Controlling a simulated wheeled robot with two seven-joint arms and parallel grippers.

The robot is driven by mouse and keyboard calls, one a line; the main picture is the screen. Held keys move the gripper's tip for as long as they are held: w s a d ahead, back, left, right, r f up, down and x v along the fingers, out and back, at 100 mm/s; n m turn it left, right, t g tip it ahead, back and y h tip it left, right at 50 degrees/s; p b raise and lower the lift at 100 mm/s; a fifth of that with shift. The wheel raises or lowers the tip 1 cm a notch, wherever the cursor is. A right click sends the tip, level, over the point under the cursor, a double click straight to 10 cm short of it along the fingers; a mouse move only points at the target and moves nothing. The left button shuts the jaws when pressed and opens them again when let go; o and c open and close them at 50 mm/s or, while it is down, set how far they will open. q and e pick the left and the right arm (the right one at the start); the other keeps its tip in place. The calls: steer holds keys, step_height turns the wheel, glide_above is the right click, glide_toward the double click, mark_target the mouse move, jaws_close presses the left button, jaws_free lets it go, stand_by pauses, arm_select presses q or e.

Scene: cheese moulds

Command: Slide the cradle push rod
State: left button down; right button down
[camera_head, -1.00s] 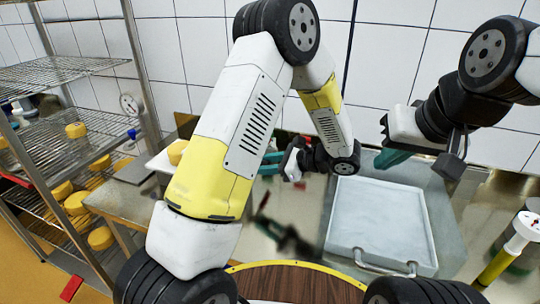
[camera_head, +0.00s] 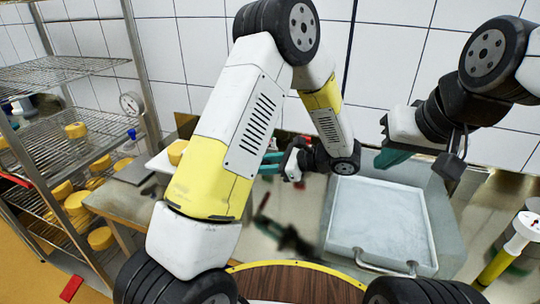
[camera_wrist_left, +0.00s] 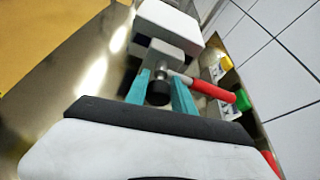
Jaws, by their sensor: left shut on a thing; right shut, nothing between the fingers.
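In the left wrist view, the teal fingers of my left gripper (camera_wrist_left: 160,76) stand either side of a dark round knob (camera_wrist_left: 158,92), shut on it. The knob seems to be the end of the push rod, in front of a grey metal block (camera_wrist_left: 166,55) of the fixture. Most of the rod is hidden. In the head view, my left gripper (camera_head: 272,163) is partly behind my own arm, and the rod cannot be made out. My right gripper (camera_head: 392,157) is shut and empty, above the back of the tray, away from the fixture.
A red handle (camera_wrist_left: 213,89) lies close right of the left fingers, with green (camera_wrist_left: 242,99) and yellow parts beyond. A pale tray (camera_head: 382,262) sits on the metal table. A wire rack (camera_head: 75,140) with cheeses stands left. A tiled wall closes the back.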

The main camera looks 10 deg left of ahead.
stand_by(0.5)
arm_select(q)
steer(key=d, duration=0.4)
steer(key=shift+s+d, duration=0.1)
steer(key=shift+s, duration=0.3)
steer(key=c, duration=1.1)
jaws_free()
steer(key=shift+o, duration=0.2)
steer(key=v, duration=0.7)
steer(key=shift+d+r, duration=0.15)
steer(key=shift+d, duration=0.15)
steer(key=shift+s, duration=0.1)
